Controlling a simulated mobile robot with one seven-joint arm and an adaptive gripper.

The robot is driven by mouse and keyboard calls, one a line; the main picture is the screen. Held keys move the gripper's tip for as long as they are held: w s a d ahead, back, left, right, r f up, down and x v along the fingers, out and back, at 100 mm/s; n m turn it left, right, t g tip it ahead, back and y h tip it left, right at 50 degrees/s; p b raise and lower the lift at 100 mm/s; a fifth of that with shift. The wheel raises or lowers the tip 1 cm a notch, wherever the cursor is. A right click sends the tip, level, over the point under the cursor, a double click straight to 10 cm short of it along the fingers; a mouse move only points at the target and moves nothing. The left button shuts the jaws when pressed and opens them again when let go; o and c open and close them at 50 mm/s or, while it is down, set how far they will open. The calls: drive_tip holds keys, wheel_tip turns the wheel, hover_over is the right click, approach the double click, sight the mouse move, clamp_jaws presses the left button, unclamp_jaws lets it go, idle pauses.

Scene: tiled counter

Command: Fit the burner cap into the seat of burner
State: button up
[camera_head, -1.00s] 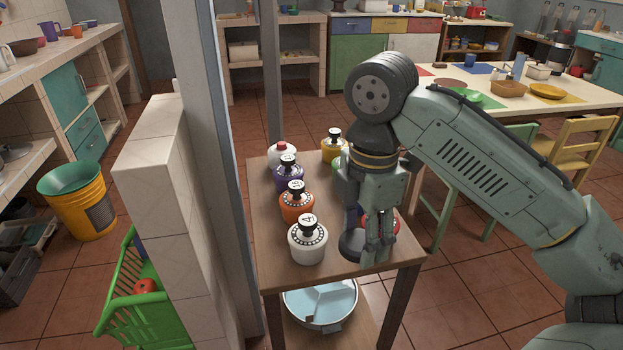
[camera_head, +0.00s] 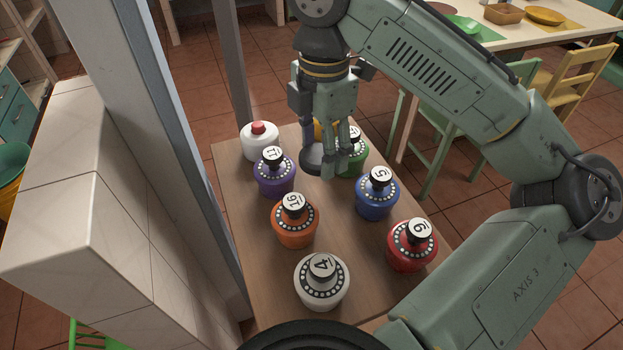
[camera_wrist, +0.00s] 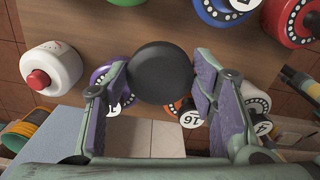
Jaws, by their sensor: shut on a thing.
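The burner cap (camera_head: 311,159), a dark round disc, is held between the fingers of my gripper (camera_head: 328,163). In the wrist view the cap (camera_wrist: 161,72) sits between both finger pads. In the head view it hangs over the back of the small wooden table, beside the green burner (camera_head: 354,160). More burners with numbered knobs stand upright here: purple (camera_head: 275,178), orange (camera_head: 295,228), white (camera_head: 322,289), blue (camera_head: 377,203) and red (camera_head: 412,253). My fingers partly hide the green one and a yellow one (camera_head: 320,130). I cannot see an empty seat.
A white pot with a red top (camera_head: 260,143) stands at the table's back left. A tiled half wall (camera_head: 60,190) and a grey post (camera_head: 150,110) border the left side. The wooden table (camera_head: 255,270) is bare between its two rows. Chairs stand at the right.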

hover_over(319, 199)
wheel_tip(319, 199, down, 5)
drive_tip(key=shift+d+r, duration=0.1)
drive_tip(key=shift+r, duration=0.05)
drive_tip(key=shift+f, duration=2.35)
drive_tip(key=shift+f, duration=0.15)
drive_tip(key=shift+f, duration=0.1)
drive_tip(key=o, duration=1.2)
